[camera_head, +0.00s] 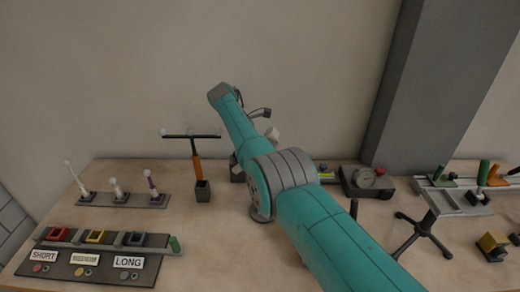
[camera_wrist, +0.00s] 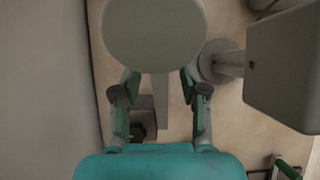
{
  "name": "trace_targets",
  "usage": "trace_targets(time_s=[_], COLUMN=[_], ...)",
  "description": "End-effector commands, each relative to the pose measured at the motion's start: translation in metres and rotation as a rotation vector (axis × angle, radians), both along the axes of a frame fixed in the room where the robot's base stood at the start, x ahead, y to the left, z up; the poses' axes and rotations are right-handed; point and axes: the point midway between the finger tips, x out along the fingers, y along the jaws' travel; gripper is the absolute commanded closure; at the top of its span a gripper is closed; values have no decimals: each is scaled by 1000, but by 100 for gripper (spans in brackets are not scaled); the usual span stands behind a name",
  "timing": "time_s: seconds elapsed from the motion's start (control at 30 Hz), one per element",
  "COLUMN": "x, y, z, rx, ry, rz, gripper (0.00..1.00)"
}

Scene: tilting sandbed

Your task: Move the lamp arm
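In the wrist view my gripper (camera_wrist: 159,82) is open, with one green finger on each side of a pale upright bar (camera_wrist: 161,100). Gaps show between the fingers and the bar. A pale rounded oval piece (camera_wrist: 155,35) covers the top of the bar. I take these for parts of the lamp, but cannot tell which is the lamp arm. In the head view a small pale piece (camera_head: 272,135) shows just right of my teal arm, which hides most of what stands behind it.
A large grey block (camera_wrist: 285,65) and a round grey part (camera_wrist: 216,62) are close on the right. On the bench, an orange T-handled post (camera_head: 197,168) stands left of my arm, and a gauge box (camera_head: 366,181) right of it.

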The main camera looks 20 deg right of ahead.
Motion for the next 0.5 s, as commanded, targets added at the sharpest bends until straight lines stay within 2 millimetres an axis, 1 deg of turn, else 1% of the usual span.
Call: trace_targets(time_s=[0.27, 0.37, 0.47, 0.5], x=[0, 0, 0, 0], y=[0, 0, 0, 0], z=[1, 9, 24, 32], rx=[0, 0, 0, 1], ry=[1, -1, -3, -2], rz=[-1, 0, -1, 0], gripper=[56, 56, 56, 56])
